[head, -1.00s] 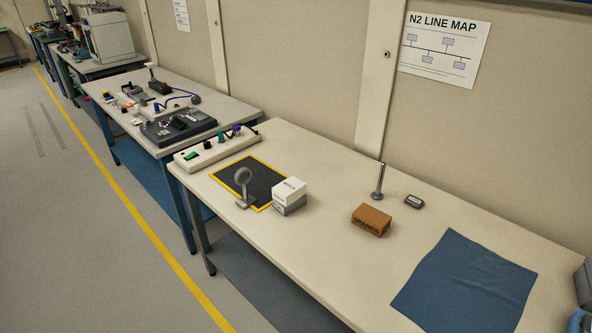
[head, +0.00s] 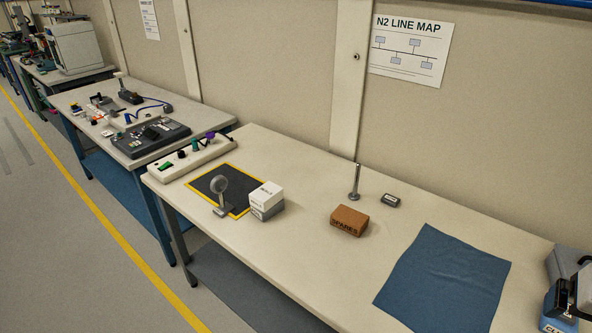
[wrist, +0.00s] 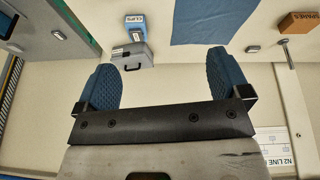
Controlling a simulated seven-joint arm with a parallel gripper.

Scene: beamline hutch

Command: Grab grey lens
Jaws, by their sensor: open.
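The grey lens (head: 219,184) is a round disc upright on a small stand. In the head view it stands at the front edge of a dark mat with a yellow border (head: 198,178), near the left end of the bench. My gripper (wrist: 161,68) shows only in the wrist view. Its two blue ribbed fingers are wide apart with nothing between them. The lens is not in the wrist view, and my gripper is not in the head view.
A white and grey box (head: 266,200) stands just right of the lens. Farther right are a brown SPARES box (head: 349,221), a metal post (head: 355,182), a small dark block (head: 390,200) and a blue cloth (head: 445,280). A blue CLIPS box (wrist: 135,22) and grey case (wrist: 131,57) are at the right end.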

